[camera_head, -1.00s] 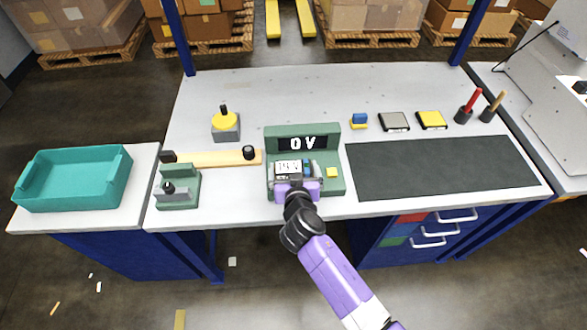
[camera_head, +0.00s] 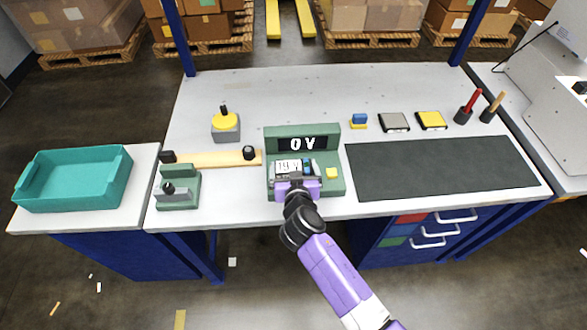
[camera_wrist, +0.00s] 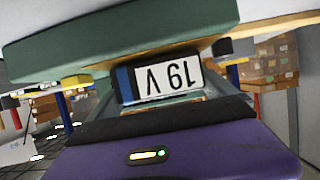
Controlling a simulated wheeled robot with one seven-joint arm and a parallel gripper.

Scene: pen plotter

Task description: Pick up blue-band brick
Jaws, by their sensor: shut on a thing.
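The blue-band brick (camera_head: 288,168) is at the green tester stand (camera_head: 334,185), below its dark display (camera_head: 302,143), which reads "0 V". In the wrist view the brick (camera_wrist: 168,80) shows a white label reading "19 V" upside down, with a blue band at its left end. My gripper (camera_head: 297,179) is over the front of the stand. In the wrist view its purple body fills the bottom, and it is shut on the brick. The fingertips are mostly hidden, and I cannot tell whether the brick still touches the stand.
A yellow block (camera_head: 331,173) sits on the stand's right side. A dark mat (camera_head: 440,165) lies to the right. A wooden bar (camera_head: 215,159) and a green fixture (camera_head: 178,190) are to the left. A teal tray (camera_head: 72,180) stands at far left.

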